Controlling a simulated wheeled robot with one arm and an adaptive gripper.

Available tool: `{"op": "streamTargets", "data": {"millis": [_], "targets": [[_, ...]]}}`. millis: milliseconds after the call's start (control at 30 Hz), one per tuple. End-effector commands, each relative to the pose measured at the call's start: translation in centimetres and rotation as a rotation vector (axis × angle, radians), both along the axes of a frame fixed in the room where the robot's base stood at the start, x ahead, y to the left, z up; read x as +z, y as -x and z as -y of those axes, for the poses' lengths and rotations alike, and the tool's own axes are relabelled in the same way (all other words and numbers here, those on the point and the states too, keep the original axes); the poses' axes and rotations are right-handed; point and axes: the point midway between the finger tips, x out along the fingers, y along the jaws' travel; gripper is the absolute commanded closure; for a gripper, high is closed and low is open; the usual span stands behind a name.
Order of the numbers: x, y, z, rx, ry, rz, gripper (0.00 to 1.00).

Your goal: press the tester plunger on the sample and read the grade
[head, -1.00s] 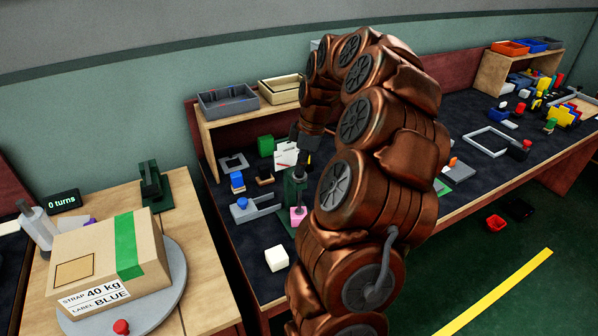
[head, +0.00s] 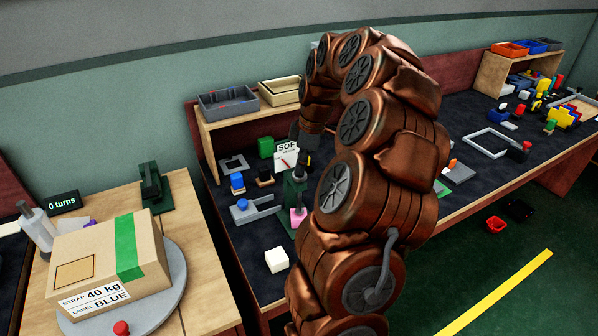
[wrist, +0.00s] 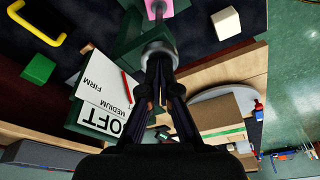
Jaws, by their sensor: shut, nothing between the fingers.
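The green tester (head: 293,192) stands on the dark bench with the pink sample (head: 298,218) under its press. In the wrist view, the sample (wrist: 158,8) is at the top edge, beyond the round grey plunger head (wrist: 158,50). My gripper (wrist: 160,75) is shut and empty, its fingertips at the plunger head; I cannot tell whether they touch it.
A white block (head: 276,260) lies on the bench in front of the tester. A boxed parcel (head: 105,262) sits on a turntable at left. My arm hides the bench's middle.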

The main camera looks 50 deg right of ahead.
Motion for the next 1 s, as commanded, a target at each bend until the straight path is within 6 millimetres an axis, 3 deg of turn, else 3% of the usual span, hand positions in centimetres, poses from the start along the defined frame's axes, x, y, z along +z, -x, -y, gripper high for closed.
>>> {"op": "streamTargets", "data": {"millis": [1000], "targets": [[8.0,0.0,0.0,0.001,0.0,0.0,1.0]]}}
